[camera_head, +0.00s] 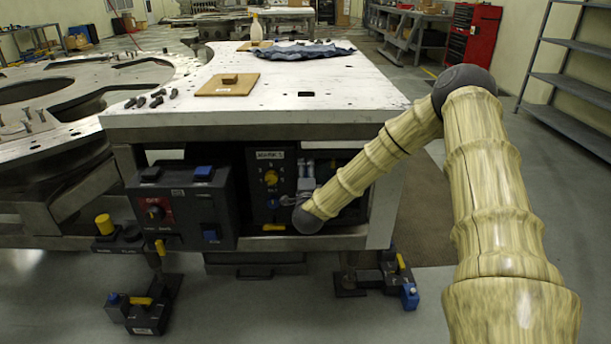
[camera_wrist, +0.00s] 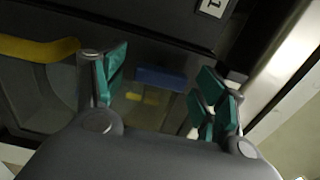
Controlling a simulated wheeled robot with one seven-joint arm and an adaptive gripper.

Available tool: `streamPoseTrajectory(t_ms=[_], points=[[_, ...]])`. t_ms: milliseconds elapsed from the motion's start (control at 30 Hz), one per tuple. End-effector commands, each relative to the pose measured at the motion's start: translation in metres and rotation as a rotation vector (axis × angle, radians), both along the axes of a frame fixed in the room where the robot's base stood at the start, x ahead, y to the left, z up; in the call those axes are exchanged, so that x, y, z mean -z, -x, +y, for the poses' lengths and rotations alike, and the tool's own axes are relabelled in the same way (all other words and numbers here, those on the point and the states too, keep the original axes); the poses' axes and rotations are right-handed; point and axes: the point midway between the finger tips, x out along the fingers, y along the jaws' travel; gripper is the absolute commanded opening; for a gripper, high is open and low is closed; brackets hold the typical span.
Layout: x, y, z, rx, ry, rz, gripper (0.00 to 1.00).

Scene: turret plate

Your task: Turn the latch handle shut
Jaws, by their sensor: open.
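A yellow handle (camera_wrist: 38,48) lies at the upper left of the wrist view, against a dark panel, outside my fingers. I take it for the latch handle; its pivot is not clear. In the head view a small yellow bar (camera_head: 273,227) at the bottom of the dark panel under the table may be the same handle. My gripper (camera_wrist: 160,88) is open, its teal pads apart with nothing held between them. The handle is left of the left finger with a gap. In the head view my arm's end covers most of the gripper.
The table (camera_head: 340,95) overhangs the dark panel with a yellow knob (camera_head: 271,177). A dark control box (camera_head: 180,207) stands left of it. A blue block (camera_wrist: 160,77) shows beyond my fingers. A pale metal post (camera_wrist: 280,75) is close at the right.

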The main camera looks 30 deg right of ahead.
Motion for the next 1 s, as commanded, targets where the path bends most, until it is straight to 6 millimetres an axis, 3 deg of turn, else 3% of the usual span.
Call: streamPoseTrajectory(t_ms=[300,567,1000], points=[[-0.0002,-0.0017,-0.0011,0.0,0.0,0.0,0.71],[-0.0002,-0.0015,-0.0012,0.0,0.0,0.0,0.26],[-0.0011,-0.0014,-0.0011,0.0,0.073,0.045,0.26]])
